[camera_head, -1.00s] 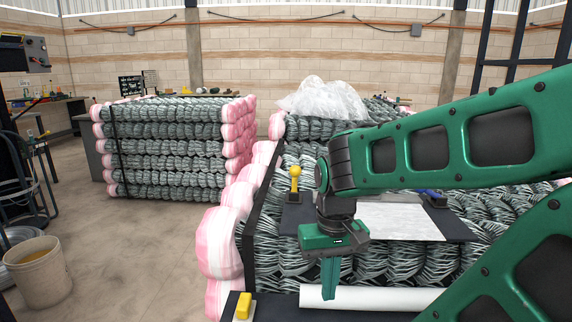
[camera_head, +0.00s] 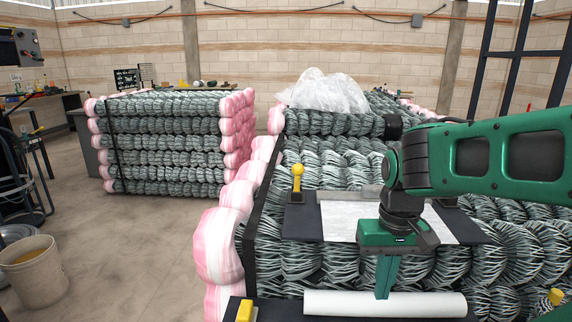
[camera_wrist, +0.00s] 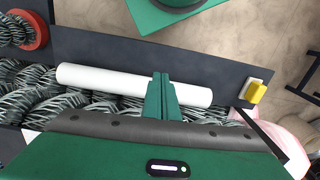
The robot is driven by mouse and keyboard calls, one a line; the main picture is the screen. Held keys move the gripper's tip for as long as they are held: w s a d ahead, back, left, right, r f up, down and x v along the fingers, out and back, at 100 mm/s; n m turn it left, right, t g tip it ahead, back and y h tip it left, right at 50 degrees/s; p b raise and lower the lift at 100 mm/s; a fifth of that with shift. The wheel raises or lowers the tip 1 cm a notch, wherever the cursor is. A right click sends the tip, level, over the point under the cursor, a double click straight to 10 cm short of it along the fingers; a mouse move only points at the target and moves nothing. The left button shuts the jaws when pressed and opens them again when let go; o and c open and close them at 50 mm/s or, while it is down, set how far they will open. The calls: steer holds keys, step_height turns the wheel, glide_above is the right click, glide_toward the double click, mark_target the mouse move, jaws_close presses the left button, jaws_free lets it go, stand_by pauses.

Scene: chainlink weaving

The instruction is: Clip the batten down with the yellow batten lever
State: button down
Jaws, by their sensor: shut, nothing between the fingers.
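The yellow batten lever (camera_head: 297,178) has a round knob and stands upright on a small dark base, at the back left corner of a dark board. A thin grey strip (camera_head: 345,195), perhaps the batten, runs along the back edge of a pale sheet (camera_head: 338,222) on that board; my arm hides part of it. My gripper (camera_head: 383,296) points down at the white roll (camera_head: 330,303) in front of the board, well to the right of and nearer than the lever. Its fingers (camera_wrist: 161,78) are together and empty, over the roll in the wrist view; I cannot tell whether they touch it.
A yellow block (camera_head: 245,310) sits on the dark front ledge left of the roll and also shows in the wrist view (camera_wrist: 256,93). Another yellow knob (camera_head: 556,297) is at the far right. Mesh rolls with pink ends are stacked around.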

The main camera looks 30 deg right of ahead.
steer(key=w+d+r+n, duration=0.3)
steer(key=w+r, duration=0.5)
steer(key=w, duration=0.3)
steer(key=n+h, duration=0.1)
steer(key=n, duration=0.5)
glide_toward(297, 180)
steer(key=s+d, duration=0.1)
steer(key=s, duration=0.2)
steer(key=w+a+r+n+t+h, duration=0.1)
steer(key=w+a+r+n, duration=0.3)
steer(key=w, duration=0.5)
step_height(297, 180, down, 9)
steer(key=s+d, duration=0.2)
steer(key=shift+s+d+m, duration=0.25)
steer(key=shift+m, duration=0.15)
